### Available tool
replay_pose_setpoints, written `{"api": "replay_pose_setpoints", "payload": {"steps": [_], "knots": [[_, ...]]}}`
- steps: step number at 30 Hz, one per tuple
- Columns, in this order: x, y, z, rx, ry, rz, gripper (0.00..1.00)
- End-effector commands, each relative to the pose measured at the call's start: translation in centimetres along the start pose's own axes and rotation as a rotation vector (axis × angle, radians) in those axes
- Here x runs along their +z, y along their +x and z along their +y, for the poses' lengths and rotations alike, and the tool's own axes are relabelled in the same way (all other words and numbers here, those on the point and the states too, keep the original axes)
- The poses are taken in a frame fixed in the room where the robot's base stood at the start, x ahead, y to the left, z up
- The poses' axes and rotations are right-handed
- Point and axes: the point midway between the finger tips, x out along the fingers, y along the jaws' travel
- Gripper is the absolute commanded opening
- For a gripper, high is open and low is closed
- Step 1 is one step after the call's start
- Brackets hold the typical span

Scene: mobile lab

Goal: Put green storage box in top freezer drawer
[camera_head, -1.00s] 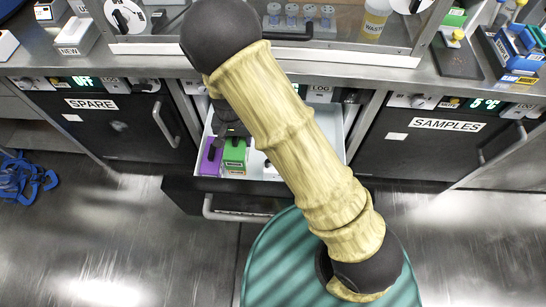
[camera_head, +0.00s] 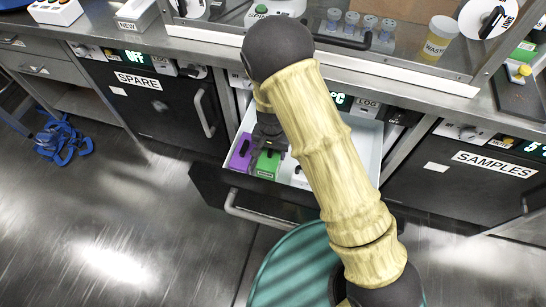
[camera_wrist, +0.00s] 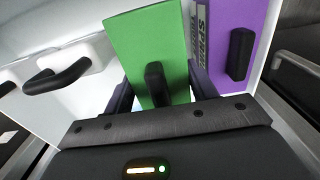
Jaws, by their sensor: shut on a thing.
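The green storage box (camera_head: 267,163) sits inside the open white-lined drawer (camera_head: 369,146), beside a purple box (camera_head: 241,153). In the wrist view the green box (camera_wrist: 140,40) has a black handle and lies between my fingers, with the purple box (camera_wrist: 232,40) close to its right. My gripper (camera_wrist: 155,90) is shut on the green box at its handle. In the head view my gripper (camera_head: 268,138) reaches down into the drawer, and my arm hides much of the drawer's middle.
Black-handled white items (camera_wrist: 72,60) are left of the green box in the wrist view. The SPARE unit (camera_head: 150,105) and SAMPLES unit (camera_head: 470,175) flank the drawer, both closed. A blue tangled object (camera_head: 62,138) lies on the floor at left. The counter above holds a WASTE jar (camera_head: 438,38).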

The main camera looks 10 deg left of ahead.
Motion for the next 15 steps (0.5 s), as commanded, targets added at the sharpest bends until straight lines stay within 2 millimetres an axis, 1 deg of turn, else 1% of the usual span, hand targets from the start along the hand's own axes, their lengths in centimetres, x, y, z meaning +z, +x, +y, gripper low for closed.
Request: {"api": "replay_pose_setpoints", "payload": {"steps": [5,8,12,15], "knots": [[0.0,0.0,0.0,0.0,0.0,0.0,0.03],[0.0,1.0,0.0,0.001,0.0,0.0,0.03],[0.0,3.1,0.1,0.002,0.001,-0.001,0.03],[0.0,3.8,0.1,0.001,0.001,0.0,0.03]]}}
